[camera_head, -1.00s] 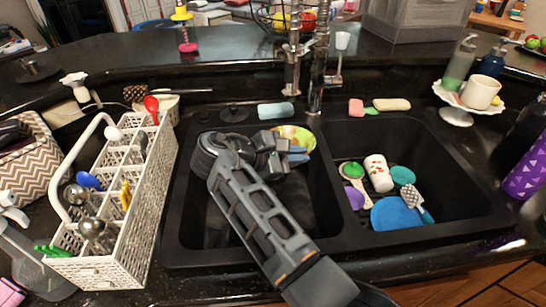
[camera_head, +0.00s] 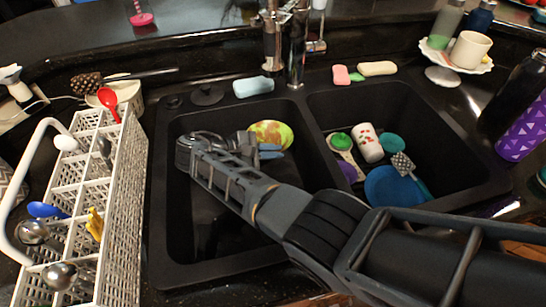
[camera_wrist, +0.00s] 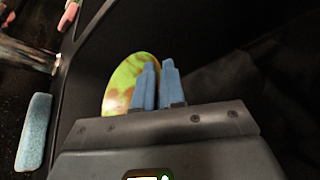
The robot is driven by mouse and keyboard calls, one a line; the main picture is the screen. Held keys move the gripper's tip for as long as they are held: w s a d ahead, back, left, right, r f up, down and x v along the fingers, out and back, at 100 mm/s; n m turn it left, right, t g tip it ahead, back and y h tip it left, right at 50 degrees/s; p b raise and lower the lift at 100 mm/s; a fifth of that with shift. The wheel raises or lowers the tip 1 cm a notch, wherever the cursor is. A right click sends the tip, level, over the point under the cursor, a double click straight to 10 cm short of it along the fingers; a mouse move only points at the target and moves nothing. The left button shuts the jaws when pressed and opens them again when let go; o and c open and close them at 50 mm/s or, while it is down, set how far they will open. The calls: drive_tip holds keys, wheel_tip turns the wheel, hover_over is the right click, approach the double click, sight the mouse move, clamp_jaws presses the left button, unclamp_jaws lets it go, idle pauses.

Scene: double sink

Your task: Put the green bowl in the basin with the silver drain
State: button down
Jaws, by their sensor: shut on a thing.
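The green bowl (camera_head: 271,133), green-yellow with reddish-brown patches, is at the back right of the left basin (camera_head: 215,243), by the divider. In the wrist view the bowl (camera_wrist: 131,84) is tilted, its edge at the blue fingers. My gripper (camera_head: 270,152) is shut on the bowl; its fingers (camera_wrist: 159,85) are close together in the wrist view. The right basin (camera_head: 455,160) holds a blue plate, a white patterned cup, a teal dish and utensils. I see no silver drain; my arm covers part of the left basin and dishes cover part of the right one.
A white utensil rack (camera_head: 125,215) stands left of the sink. The faucet (camera_head: 296,50) rises behind the divider. A blue sponge (camera_head: 253,86) and soap bars (camera_head: 377,69) lie on the back ledge. A white cup (camera_head: 469,49) stands on a dish at the back right.

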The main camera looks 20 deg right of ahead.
drive_tip(key=f+b, duration=0.1)
drive_tip(key=f, duration=0.2)
drive_tip(key=f+b, duration=0.1)
drive_tip(key=f, duration=0.2)
drive_tip(key=f+b, duration=0.2)
drive_tip(key=f, duration=0.1)
drive_tip(key=shift+s+d+f, duration=0.3)
drive_tip(key=shift+s, duration=0.1)
drive_tip(key=shift+f+b, duration=0.4)
idle(0.5)
drive_tip(key=c, duration=1.1)
unclamp_jaws()
drive_tip(key=shift+c, duration=0.2)
drive_tip(key=shift+r, duration=0.1)
